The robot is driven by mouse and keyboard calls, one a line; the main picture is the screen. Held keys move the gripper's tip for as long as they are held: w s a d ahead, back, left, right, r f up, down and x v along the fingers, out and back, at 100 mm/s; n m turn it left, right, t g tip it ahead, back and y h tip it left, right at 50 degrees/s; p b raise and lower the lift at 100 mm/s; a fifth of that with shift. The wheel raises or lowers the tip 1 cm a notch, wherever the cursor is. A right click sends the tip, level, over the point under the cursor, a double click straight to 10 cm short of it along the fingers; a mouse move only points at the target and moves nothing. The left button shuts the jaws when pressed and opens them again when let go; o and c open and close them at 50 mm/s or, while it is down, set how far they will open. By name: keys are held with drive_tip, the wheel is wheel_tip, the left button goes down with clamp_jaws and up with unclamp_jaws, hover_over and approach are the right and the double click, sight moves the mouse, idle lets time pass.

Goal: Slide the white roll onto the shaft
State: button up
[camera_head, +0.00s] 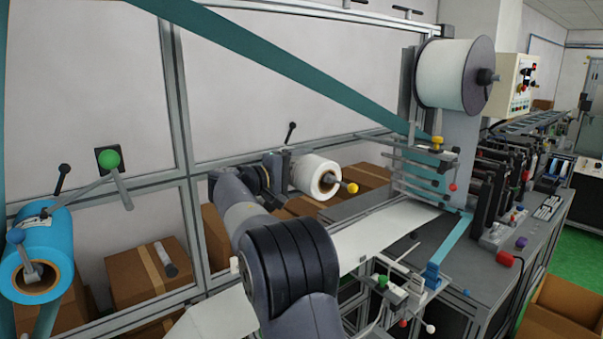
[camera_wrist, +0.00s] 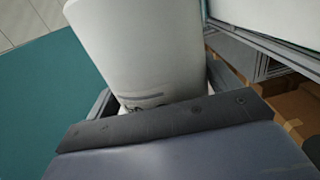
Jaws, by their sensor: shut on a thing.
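The white roll (camera_head: 312,172) is in the middle of the head view, its open end with a brown core facing right. In the wrist view the white roll (camera_wrist: 140,45) fills the upper middle, close against the dark gripper body. My gripper (camera_head: 277,172) is at the roll's left side and shut on it; its fingers are mostly hidden. How far along the shaft the roll sits cannot be told.
A blue roll (camera_head: 45,245) hangs at the left, near a green-knobbed lever (camera_head: 109,158). A teal web (camera_head: 270,62) slants across above the roll. A large white spool (camera_head: 440,75) stands on the machine at right. Cardboard boxes (camera_head: 150,275) sit behind the metal frame (camera_head: 190,140).

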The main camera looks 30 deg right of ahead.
idle(0.3)
drive_tip(key=o, duration=1)
drive_tip(key=shift+o, duration=0.2)
drive_tip(key=shift+f, duration=0.1)
drive_tip(key=s+a+b, duration=0.1)
drive_tip(key=a+b, duration=0.2)
drive_tip(key=a, duration=0.7)
drive_tip(key=shift+s+a+r, duration=0.25)
drive_tip(key=shift+a+r, duration=0.1)
drive_tip(key=shift+r, duration=0.1)
drive_tip(key=shift+d, duration=0.1)
drive_tip(key=d+p, duration=0.1)
drive_tip(key=d, duration=0.2)
drive_tip(key=w+d+p, duration=0.1)
drive_tip(key=d, duration=0.3)
drive_tip(key=d+p, duration=0.1)
drive_tip(key=d, duration=0.2)
drive_tip(key=shift+w+d+f, duration=0.25)
